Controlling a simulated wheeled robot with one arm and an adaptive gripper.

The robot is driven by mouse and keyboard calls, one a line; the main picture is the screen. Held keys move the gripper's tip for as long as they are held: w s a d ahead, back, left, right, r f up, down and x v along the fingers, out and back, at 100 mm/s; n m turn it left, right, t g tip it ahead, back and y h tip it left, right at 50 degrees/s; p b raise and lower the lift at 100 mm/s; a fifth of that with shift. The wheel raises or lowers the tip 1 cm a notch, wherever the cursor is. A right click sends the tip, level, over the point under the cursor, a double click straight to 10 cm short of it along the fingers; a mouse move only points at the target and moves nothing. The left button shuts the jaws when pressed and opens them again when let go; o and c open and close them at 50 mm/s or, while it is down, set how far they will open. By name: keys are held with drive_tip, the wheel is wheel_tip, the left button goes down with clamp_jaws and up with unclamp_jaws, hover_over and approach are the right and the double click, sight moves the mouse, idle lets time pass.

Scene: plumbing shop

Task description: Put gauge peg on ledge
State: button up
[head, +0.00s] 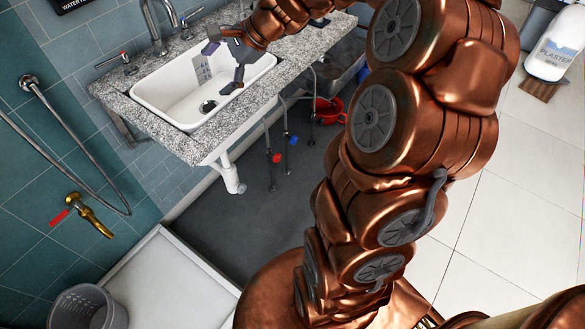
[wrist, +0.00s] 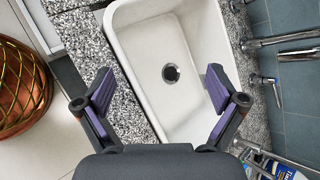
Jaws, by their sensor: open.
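My gripper (head: 224,64) is over the white sink in the head view. In the wrist view its purple-padded fingers (wrist: 160,88) are spread wide, with nothing between them. The white sink basin (wrist: 183,35) and its dark round drain lie below, and the basin is empty in this view. I cannot make out a gauge peg in either view. I cannot tell which surface is the ledge. A small grey patch (head: 201,68) shows at the far inner side of the sink in the head view, too small to identify.
A speckled granite counter (head: 235,126) surrounds the sink, with taps (head: 155,30) behind it. Valve pipes and a red bucket (head: 329,110) are underneath. A brass fitting (head: 88,214) is on the tiled wall. A grey basket (head: 87,308) stands lower left, a plaster container (head: 553,52) upper right.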

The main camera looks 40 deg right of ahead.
drive_tip(key=s+a+n+g, duration=0.1)
drive_tip(key=s+a, duration=0.1)
drive_tip(key=s+a+f+n+g, duration=0.1)
drive_tip(key=s+a+n, duration=0.1)
drive_tip(key=s+a, duration=0.1)
drive_tip(key=s+a+n, duration=0.2)
drive_tip(key=shift+s+a+f+g+h, duration=0.15)
drive_tip(key=shift+s+f+g+h, duration=0.15)
drive_tip(key=shift+s+g, duration=0.1)
drive_tip(key=s+f+n+g+h, duration=0.3)
drive_tip(key=s+n, duration=0.3)
drive_tip(key=s, duration=0.7)
drive_tip(key=s+d+f+n+g+h, duration=0.1)
drive_tip(key=s+n, duration=0.5)
drive_tip(key=s, duration=0.8)
drive_tip(key=shift+f+n+g+h, duration=0.3)
drive_tip(key=shift+f+g+h, duration=0.6)
drive_tip(key=shift+h, duration=0.3)
drive_tip(key=shift+r, duration=0.15)
drive_tip(key=s+p+v, duration=0.2)
drive_tip(key=p+v, duration=0.9)
drive_tip(key=v, duration=0.1)
drive_tip(key=shift+r+t+p, duration=0.3)
drive_tip(key=shift+p, duration=0.1)
